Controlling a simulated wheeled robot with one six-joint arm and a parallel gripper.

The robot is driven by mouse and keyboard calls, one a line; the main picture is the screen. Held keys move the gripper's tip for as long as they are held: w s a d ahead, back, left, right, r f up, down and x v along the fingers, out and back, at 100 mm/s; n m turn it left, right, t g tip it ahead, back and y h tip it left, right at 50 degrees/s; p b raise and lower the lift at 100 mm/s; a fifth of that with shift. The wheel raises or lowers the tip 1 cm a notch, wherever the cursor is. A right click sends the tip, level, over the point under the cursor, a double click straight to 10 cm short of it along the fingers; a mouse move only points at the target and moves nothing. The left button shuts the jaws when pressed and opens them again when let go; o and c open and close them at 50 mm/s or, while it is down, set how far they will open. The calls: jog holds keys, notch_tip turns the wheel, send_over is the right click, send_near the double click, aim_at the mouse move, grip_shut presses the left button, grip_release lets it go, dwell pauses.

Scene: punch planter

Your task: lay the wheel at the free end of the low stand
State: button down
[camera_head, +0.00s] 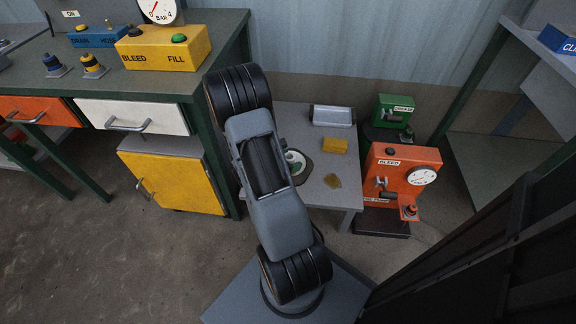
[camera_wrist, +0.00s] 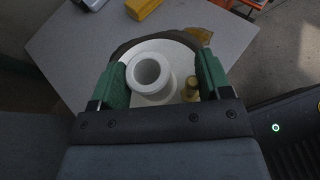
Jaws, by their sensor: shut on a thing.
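My gripper (camera_wrist: 163,75) is shut on a white wheel (camera_wrist: 182,52), with one green finger on each side. A raised white ring stands on it, and a small brass piece (camera_wrist: 191,89) shows beside the ring. A dark curved edge shows beyond the wheel; I cannot tell whether it is part of it. In the head view the wheel (camera_head: 296,158) is partly hidden by my arm, over the near part of the grey low stand (camera_head: 347,200). I cannot tell whether it touches the top.
A workbench with a yellow cabinet (camera_head: 172,182) is left.

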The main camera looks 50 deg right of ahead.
jog(key=w, duration=0.1)
jog(key=w+d+f+b, duration=0.1)
jog(key=w, duration=0.1)
jog(key=w+f, duration=0.1)
jog(key=w, duration=0.1)
jog(key=shift+w+d+f+b, duration=0.1)
jog(key=shift+d+f+b, duration=0.1)
jog(key=shift+d+b, duration=0.15)
jog(key=shift+w+d+f+b, duration=0.2)
jog(key=shift+w+f+b, duration=0.15)
jog(key=shift+w+f, duration=0.35)
jog(key=shift+w+d+f+b, duration=0.2)
jog(key=shift+w+f+b, duration=0.2)
jog(key=shift+w+f, duration=0.35)
jog(key=shift+w+d+f+b, duration=0.2)
jog(key=shift+w+f+b, duration=0.15)
jog(key=shift+w+f, duration=0.35)
jog(key=shift+w+d+f+b, duration=0.1)
jog(key=shift+w+f+b, duration=0.1)
jog(key=shift+f, duration=0.2)
jog(key=shift+w+d+f+b, duration=0.1)
jog(key=shift+f+b, duration=0.1)
jog(key=shift+f, duration=0.2)
jog(key=shift+f+b, duration=0.85)
jog(key=shift+f, duration=0.45)
jog(key=shift+s+f, duration=0.1)
